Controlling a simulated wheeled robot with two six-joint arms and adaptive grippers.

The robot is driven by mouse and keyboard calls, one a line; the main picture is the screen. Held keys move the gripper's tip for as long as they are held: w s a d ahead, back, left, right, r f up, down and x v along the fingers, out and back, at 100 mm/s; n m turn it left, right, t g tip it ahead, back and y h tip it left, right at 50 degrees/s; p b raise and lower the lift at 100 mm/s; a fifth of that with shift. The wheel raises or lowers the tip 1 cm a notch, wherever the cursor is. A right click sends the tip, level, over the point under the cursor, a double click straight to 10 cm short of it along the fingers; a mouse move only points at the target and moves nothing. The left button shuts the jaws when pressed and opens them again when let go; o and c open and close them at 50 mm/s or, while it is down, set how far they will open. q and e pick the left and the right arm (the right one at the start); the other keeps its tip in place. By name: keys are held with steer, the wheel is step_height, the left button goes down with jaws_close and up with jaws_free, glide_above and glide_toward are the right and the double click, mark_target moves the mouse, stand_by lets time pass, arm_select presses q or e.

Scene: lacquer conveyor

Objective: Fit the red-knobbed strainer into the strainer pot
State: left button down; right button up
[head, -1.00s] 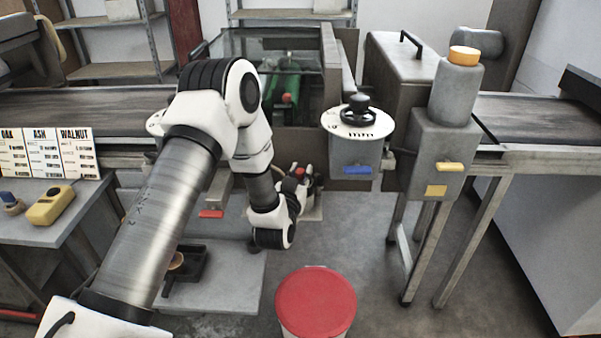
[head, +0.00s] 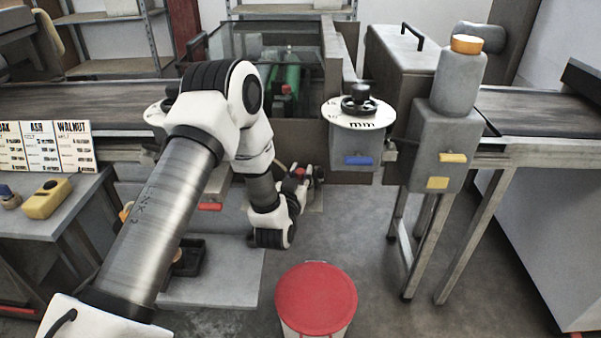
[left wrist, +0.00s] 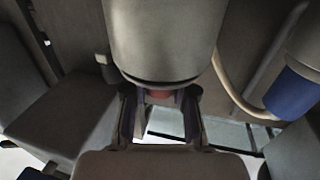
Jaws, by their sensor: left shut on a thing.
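My left gripper (head: 305,180) is low in front of the machine, right of centre in the head view. It is shut on the red-knobbed strainer, whose red knob (head: 300,172) shows at the fingers. In the left wrist view the fingers (left wrist: 160,115) stand on either side of a red piece (left wrist: 158,94), under a large grey rounded body (left wrist: 165,40). The strainer's body is not clear in either view. I cannot tell which vessel is the strainer pot, and my left arm hides part of this area. My right gripper is not in view.
A grey box with a white dial (head: 358,113) and blue handle stands right of the gripper. A grey tank with a yellow handle (head: 453,158) is farther right. A red-lidded bucket (head: 316,298) stands on the floor in front. A blue-ended hose (left wrist: 292,92) shows in the wrist view.

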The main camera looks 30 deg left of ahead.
arm_select(q)
steer(key=shift+f, duration=0.15)
steer(key=c, duration=0.8)
jaws_free()
steer(key=shift+c, duration=0.2)
steer(key=v, duration=1.2)
